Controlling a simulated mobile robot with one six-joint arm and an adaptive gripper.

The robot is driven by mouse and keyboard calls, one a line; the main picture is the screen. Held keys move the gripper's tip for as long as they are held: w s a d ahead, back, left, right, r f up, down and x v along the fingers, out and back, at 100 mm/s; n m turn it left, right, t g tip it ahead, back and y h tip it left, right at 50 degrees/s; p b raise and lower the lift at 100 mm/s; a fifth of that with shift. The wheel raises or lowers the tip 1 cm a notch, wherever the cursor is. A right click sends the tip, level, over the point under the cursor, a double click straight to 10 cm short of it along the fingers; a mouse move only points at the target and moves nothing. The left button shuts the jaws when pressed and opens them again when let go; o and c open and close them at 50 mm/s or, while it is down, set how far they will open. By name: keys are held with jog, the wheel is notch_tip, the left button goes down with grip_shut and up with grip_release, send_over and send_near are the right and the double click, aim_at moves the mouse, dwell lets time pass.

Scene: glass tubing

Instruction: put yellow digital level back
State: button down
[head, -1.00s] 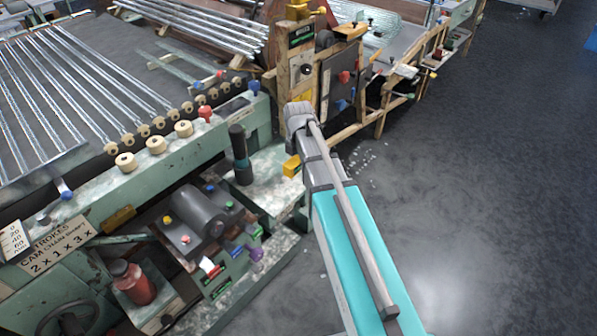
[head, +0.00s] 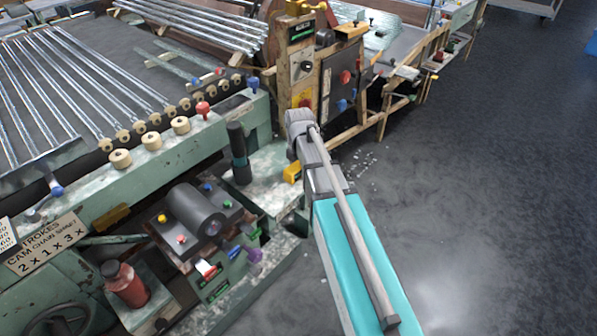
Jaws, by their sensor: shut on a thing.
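A small yellow block (head: 292,171) shows just left of my arm in the head view, in front of the pale green machine bed. It looks like the yellow digital level, but its display is not visible and my arm covers its right side. My arm reaches up from the bottom, and its grey end joint is just above the block. My gripper and its fingers are hidden behind the arm, so their contact with the block cannot be seen.
A wooden panel (head: 301,64) with knobs stands beyond the arm. A dark upright cylinder (head: 238,152) stands left of the yellow block. Glass tubes (head: 75,75) lie on the machine at upper left. A red bottle (head: 126,285) stands at lower left. Open floor (head: 480,190) lies right.

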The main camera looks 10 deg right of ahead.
jog(key=shift+f, duration=0.15)
jog(key=shift+c, duration=0.8)
grip_release()
jog(key=shift+r, duration=0.2)
notch_tip(320, 180, up, 12)
jog(key=p, duration=1.2)
dwell(0.4)
